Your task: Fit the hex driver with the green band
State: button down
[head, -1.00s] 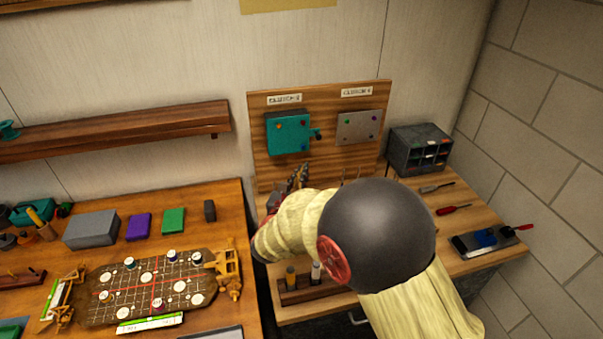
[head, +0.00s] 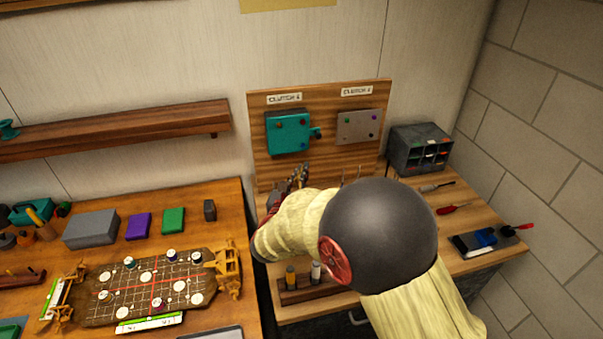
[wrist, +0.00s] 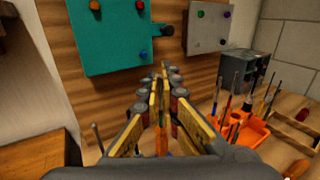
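My gripper (wrist: 172,80) points away from the wrist camera, toward the upright wooden board. Its fingers lie close together, with a narrow slender shape between them and small orange and green patches low down. I cannot tell whether this is a held driver. In the head view my gripper (head: 299,173) is small, below the teal plate (head: 288,134). The teal plate carries orange, red and blue dots. The grey plate (head: 359,127) beside it carries green and purple dots. An orange holder (wrist: 243,132) with several upright tools stands right of my gripper. I cannot identify a green-banded driver.
A drawer cabinet (head: 420,150) stands right of the board. Loose drivers, including a red-handled one (head: 453,209), lie in front of it. A low wooden rack (head: 295,297) is at the bench front. The left table (head: 225,200) holds a game-like board and boxes.

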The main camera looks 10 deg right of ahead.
jog(key=shift+f+b, duration=1.6)
jog(key=shift+f, duration=0.4)
dwell(0.6)
jog(key=c, duration=2)
grip_release()
jog(key=shift+o, duration=0.2)
jog(key=v, duration=1.2)
